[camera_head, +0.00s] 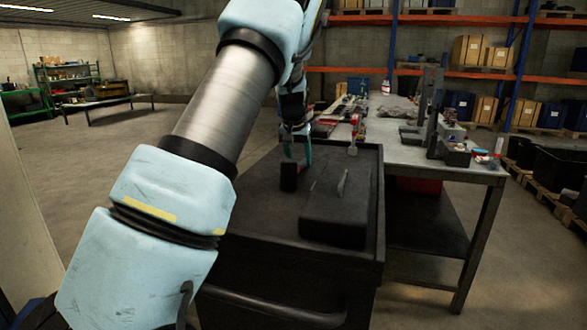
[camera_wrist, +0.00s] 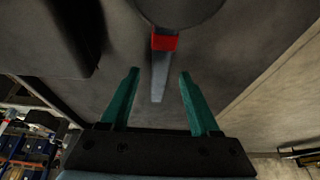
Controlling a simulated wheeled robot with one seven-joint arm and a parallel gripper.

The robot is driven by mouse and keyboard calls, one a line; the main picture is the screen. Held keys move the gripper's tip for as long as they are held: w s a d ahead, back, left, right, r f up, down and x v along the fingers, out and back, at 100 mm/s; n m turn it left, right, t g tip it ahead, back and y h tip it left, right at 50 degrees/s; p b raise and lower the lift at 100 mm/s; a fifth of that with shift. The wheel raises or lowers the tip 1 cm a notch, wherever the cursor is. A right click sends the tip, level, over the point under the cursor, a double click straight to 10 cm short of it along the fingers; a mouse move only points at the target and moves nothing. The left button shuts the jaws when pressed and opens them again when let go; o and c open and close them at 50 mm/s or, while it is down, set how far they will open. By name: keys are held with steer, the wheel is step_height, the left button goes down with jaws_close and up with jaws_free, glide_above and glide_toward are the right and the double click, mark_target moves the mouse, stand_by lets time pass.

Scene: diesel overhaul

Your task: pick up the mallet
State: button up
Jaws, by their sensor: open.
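The mallet has a dark round head (camera_wrist: 180,10), cut off by the top edge of the wrist view, a red collar (camera_wrist: 165,42) and a grey handle (camera_wrist: 160,75). In the head view a dark block on the cart, just below my gripper, appears to be the mallet's head (camera_head: 288,178); its handle is not clear there. My gripper (camera_wrist: 158,80) is open, with its two teal fingers apart. In the wrist view the handle's free end lies between the fingertips in the picture, without visible contact. My gripper (camera_head: 297,150) is over the cart in the head view.
A dark case (camera_head: 335,220) with a raised handle lies on the black cart (camera_head: 371,190), right of the mallet. The cart has a raised rim. A grey workbench (camera_head: 400,150) with tools and parts stands behind and to the right. Shelves with boxes line the back.

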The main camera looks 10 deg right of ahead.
steer(key=shift+p+x, duration=0.3)
steer(key=shift+x, duration=1.15)
steer(key=shift+c, duration=0.2)
jaws_close()
